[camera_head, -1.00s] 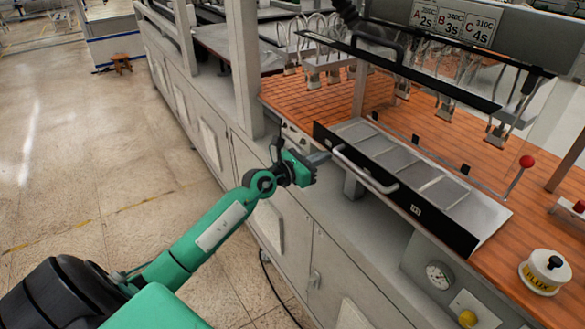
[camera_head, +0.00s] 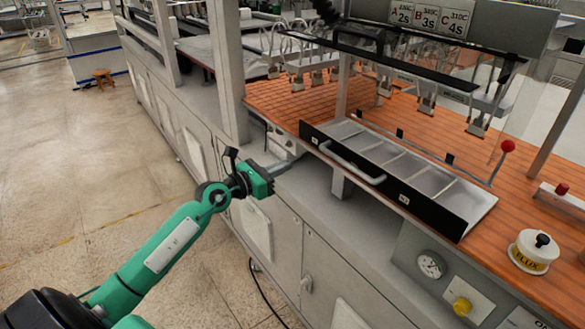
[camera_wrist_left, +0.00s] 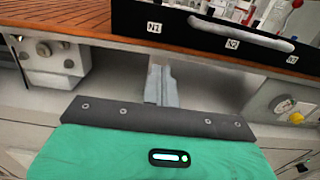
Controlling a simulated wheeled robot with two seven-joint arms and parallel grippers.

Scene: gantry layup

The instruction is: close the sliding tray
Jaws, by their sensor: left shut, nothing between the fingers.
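The sliding tray has a black front panel (camera_head: 400,198) with a pale bar handle (camera_head: 352,163) and several grey compartments. It sticks out past the orange wooden top, over the grey ledge. My left gripper (camera_head: 290,163) is shut and empty, to the left of the handle and apart from it, near the tray's left end. In the left wrist view the shut fingers (camera_wrist_left: 160,86) point at the space below the tray front (camera_wrist_left: 190,32). The handle (camera_wrist_left: 240,34) is above and to the right of them there. My right gripper is not in view.
A white flux pot (camera_head: 532,252) and a red-knobbed lever (camera_head: 507,147) stand on the wooden top (camera_head: 283,100) to the right. A gauge (camera_head: 430,265) and a yellow knob (camera_head: 462,306) are on the cabinet front.

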